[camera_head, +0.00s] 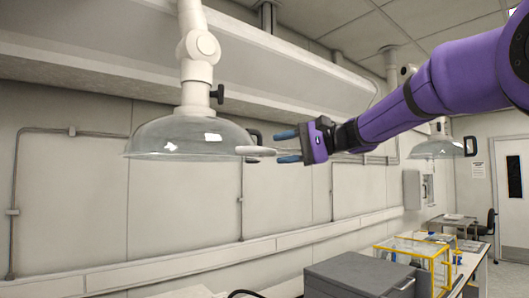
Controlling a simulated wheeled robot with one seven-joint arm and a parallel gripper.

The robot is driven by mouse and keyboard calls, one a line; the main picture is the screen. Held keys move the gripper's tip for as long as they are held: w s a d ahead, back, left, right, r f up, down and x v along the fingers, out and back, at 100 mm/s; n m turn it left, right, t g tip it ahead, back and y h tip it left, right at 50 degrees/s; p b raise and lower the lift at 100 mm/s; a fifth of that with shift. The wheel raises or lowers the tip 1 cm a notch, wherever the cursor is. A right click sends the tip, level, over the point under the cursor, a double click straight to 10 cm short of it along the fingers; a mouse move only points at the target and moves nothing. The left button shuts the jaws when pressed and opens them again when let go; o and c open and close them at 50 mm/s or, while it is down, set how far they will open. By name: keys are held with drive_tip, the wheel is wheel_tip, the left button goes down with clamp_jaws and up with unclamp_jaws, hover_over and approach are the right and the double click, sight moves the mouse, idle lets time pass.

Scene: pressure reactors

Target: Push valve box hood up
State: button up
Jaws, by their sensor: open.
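A clear dome-shaped hood (185,140) hangs at the left of the middle from a white jointed pipe (197,60). A dark handle (255,135) is at its right side. My gripper (277,147) comes in from the right with its two blue-tipped fingers apart, one above the other, pointing left toward the handle. The fingers appear just right of the handle; I cannot tell whether they touch it. A pale flat piece (256,151) shows at the hood's right rim, in line with the gap between the fingers; I cannot tell what it belongs to.
A second clear hood (436,149) with a dark handle (470,146) hangs farther back at the right. Below are a grey box (360,274) and a yellow-framed clear case (415,253). A wall with thin pipes stands behind.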

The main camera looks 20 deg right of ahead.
sight(269, 150)
drive_tip(key=shift+x, duration=2.35)
drive_tip(key=shift+r, duration=0.1)
clamp_jaws()
